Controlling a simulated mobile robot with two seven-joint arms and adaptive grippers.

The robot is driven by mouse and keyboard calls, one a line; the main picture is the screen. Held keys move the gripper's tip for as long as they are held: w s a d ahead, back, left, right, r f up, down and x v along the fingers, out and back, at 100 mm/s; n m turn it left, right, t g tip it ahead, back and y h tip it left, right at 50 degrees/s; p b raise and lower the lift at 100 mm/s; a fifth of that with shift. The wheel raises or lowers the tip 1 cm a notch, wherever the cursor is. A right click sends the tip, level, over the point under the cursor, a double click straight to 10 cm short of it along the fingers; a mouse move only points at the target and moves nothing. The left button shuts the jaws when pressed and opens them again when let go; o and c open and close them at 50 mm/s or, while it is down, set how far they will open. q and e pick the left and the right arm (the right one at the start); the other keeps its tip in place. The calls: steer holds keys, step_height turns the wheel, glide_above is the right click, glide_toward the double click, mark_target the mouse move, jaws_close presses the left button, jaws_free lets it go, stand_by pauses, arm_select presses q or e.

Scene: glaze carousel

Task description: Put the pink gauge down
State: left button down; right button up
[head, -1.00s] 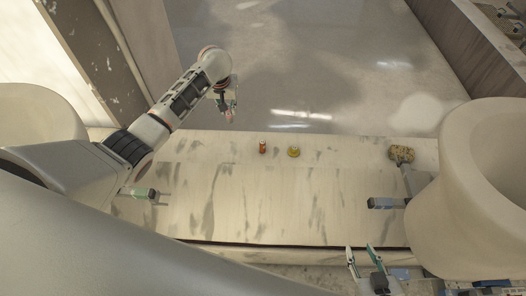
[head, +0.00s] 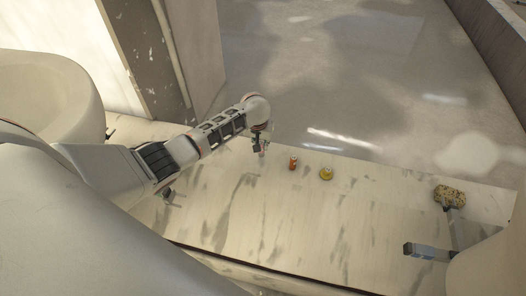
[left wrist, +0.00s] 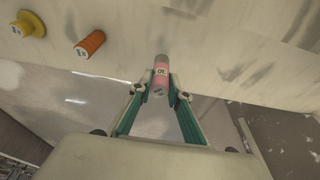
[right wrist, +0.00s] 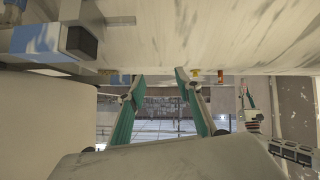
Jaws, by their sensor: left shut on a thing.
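The pink gauge (left wrist: 161,77) is a small pink and grey cylinder with a white label. My left gripper (left wrist: 160,90) is shut on it, one finger on each side, in the left wrist view. In the head view my left gripper (head: 261,146) is at the table's far edge, left of the orange gauge (head: 293,162) and the yellow gauge (head: 326,174). The pink gauge's end (head: 262,154) points down at the marbled table (head: 300,215); I cannot tell whether it touches. My right gripper (right wrist: 160,80) is open and empty in the right wrist view.
A speckled sponge-like block (head: 449,196) lies at the table's right end, with a grey and blue tool (head: 425,252) nearer. The table is clear in front of the gauges. Beyond its far edge is open floor (head: 380,90).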

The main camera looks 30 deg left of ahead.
arm_select(q)
step_height(320, 180, down, 4)
steer(key=shift+s+f+b, duration=0.1)
steer(key=shift+s+b, duration=0.05)
steer(key=shift+b, duration=0.75)
steer(key=shift+f, duration=0.25)
steer(key=shift+r, duration=0.35)
steer(key=shift+f, duration=0.1)
arm_select(e)
steer(key=shift+w+a+r, duration=0.1)
steer(key=shift+w+a, duration=0.2)
steer(key=shift+a, duration=0.2)
arm_select(q)
steer(key=c, duration=1.9)
jaws_free()
steer(key=shift+f, duration=0.1)
arm_select(e)
steer(key=shift+d+f, duration=0.15)
steer(key=shift+f, duration=0.05)
